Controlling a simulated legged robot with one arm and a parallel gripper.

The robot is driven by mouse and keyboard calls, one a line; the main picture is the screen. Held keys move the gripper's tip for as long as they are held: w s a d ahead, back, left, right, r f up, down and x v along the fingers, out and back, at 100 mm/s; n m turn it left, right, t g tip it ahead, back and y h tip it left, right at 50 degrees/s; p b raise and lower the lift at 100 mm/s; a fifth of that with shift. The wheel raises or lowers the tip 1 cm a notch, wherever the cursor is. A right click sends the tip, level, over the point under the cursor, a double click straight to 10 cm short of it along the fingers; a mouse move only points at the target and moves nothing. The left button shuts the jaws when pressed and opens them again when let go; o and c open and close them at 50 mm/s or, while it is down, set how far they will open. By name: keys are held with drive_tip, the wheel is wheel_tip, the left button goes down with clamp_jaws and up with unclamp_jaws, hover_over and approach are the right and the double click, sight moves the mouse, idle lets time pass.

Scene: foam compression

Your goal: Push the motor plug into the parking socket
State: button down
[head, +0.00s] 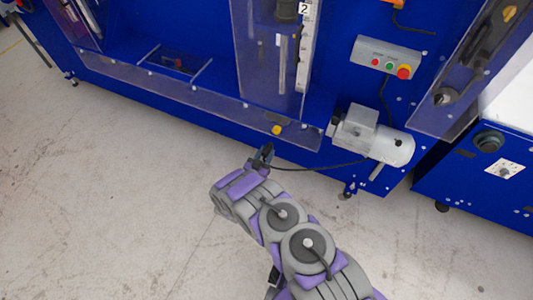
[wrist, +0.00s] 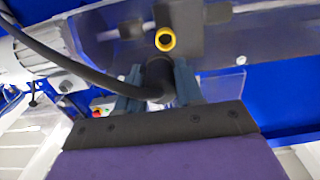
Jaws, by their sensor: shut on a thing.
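My gripper (head: 265,154) is shut on the black motor plug (wrist: 158,76), whose body sits between the two grey-blue fingers in the wrist view. A thick black cable (wrist: 62,66) leaves the plug and runs toward the motor. The yellow-rimmed round socket (wrist: 165,39), apparently the parking socket, is on the machine front just above the plug in the wrist view. In the head view it is a small yellow spot (head: 277,130), a little above and right of my gripper. The plug looks apart from it there. The plug's front end is hard to make out.
The grey motor (head: 372,138) stands right of my gripper on the blue machine. A control box (head: 387,58) with green and red buttons is above it. Clear panels (head: 190,95) line the machine front. Pale concrete floor (head: 110,200) is open at left.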

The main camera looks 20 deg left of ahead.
sight(270, 143)
drive_tip(key=w+b, duration=0.1)
drive_tip(key=w+a+b, duration=0.1)
drive_tip(key=w+b, duration=0.1)
drive_tip(key=shift+w+a+f, duration=0.2)
drive_tip(key=shift+w+f, duration=0.05)
drive_tip(key=shift+f, duration=0.15)
drive_tip(key=shift+w+d+r, duration=0.35)
drive_tip(key=shift+w+d, duration=0.35)
drive_tip(key=shift+w, duration=0.15)
drive_tip(key=shift+w+a, duration=0.1)
drive_tip(key=shift+w, duration=0.15)
drive_tip(key=shift+w+p, duration=0.1)
drive_tip(key=shift+p, duration=0.25)
drive_tip(key=shift+w+a, duration=0.1)
drive_tip(key=shift+a, duration=0.05)
